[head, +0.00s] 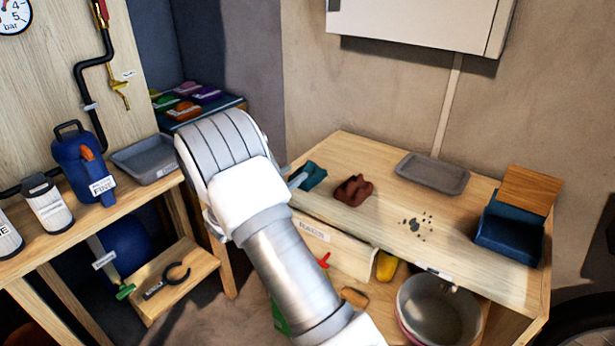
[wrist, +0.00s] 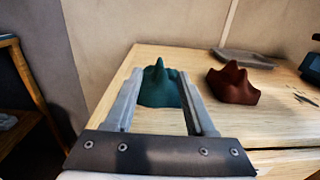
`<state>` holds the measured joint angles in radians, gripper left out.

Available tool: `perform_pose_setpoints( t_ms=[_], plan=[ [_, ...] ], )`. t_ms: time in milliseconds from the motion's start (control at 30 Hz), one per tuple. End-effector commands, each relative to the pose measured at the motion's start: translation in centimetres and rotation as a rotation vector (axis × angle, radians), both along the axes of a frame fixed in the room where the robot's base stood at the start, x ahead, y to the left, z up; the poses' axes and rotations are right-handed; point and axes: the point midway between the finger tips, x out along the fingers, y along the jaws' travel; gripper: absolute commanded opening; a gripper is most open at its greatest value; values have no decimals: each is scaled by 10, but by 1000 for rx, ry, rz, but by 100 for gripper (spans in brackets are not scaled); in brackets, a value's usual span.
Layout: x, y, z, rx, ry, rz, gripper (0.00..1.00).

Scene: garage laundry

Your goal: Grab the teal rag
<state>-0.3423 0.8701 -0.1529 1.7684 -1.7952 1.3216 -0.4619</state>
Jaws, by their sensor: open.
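The teal rag (head: 313,176) lies crumpled on the wooden workbench (head: 395,225), near its left end, with a peak standing up. In the wrist view the teal rag (wrist: 160,87) shows between the two fingers of my gripper (wrist: 158,95), at or just beyond their tips. My gripper is open, with one finger on each side of the rag in the picture. I cannot tell whether the fingers touch it. In the head view my arm hides most of the gripper, and only a fingertip part (head: 298,180) shows beside the rag.
A brown-red rag (head: 353,190) lies just right of the teal one. A grey tray (head: 432,173), dark crumbs (head: 416,225) and a blue bin with a wooden lid (head: 508,232) are farther right. A bucket (head: 438,308) stands below. A white cabinet (head: 420,22) hangs above.

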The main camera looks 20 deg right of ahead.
Motion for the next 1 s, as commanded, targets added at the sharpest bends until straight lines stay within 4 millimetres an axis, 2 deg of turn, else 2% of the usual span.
perform_pose_setpoints(
  t_ms=[367,667,900,1000],
  plan=[
    [22,-41,-2,1,-1,-3,55],
    [26,-46,0,0,0,0,55],
    [26,-45,0,0,0,0,14],
    [26,-46,0,1,1,0,0]
  ],
)
